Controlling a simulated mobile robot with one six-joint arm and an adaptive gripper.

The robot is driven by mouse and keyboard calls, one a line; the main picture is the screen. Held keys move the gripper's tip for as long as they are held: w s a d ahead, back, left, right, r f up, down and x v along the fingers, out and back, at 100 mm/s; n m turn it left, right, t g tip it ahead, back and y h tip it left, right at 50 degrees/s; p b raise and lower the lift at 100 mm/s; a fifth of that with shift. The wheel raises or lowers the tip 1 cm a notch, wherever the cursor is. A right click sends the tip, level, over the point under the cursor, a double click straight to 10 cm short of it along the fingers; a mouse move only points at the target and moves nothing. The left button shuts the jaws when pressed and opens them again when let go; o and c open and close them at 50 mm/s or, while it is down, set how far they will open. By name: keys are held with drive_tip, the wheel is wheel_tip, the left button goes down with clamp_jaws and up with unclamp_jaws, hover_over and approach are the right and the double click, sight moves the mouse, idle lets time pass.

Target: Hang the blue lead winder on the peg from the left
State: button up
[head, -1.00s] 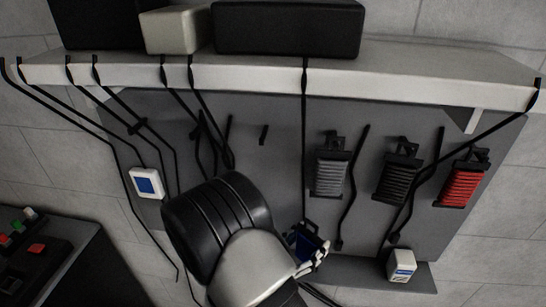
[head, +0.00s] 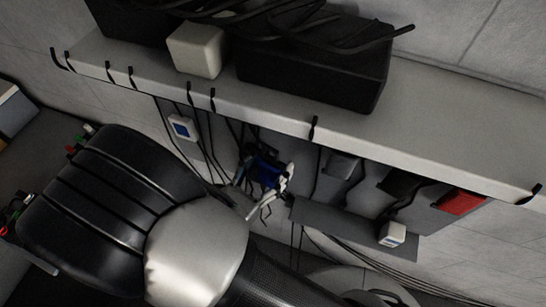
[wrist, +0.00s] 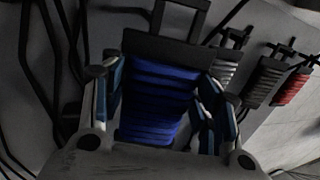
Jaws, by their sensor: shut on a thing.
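The blue lead winder (wrist: 155,100) is between the fingers of my gripper (wrist: 160,115), which is shut on it, in the wrist view. Its black open loop frame points up. In the head view the winder (head: 262,172) and my gripper (head: 268,182) are in front of the grey back panel, below the shelf edge and left of the other winders. I cannot make out the empty peg in either current view; the winder or the shelf may hide it.
A grey winder (head: 341,165), a black winder (head: 400,183) and a red winder (head: 460,202) hang to the right, partly hidden by the shelf (head: 440,150). Black cables hang from the shelf edge, several close to my gripper. A white box with a blue face (head: 182,128) is left.

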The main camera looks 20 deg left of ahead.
drive_tip(key=shift+w+d+f+b, duration=0.2)
drive_tip(key=shift+w+f, duration=0.1)
drive_tip(key=shift+w, duration=1.3)
drive_tip(key=shift+w+d+f+b, duration=0.15)
drive_tip(key=shift+w+f, duration=0.1)
drive_tip(key=shift+w, duration=1.3)
drive_tip(key=shift+w+d+f+b, duration=0.1)
drive_tip(key=shift+w+f+b, duration=0.15)
drive_tip(key=shift+w, duration=1.35)
drive_tip(key=o, duration=1.4)
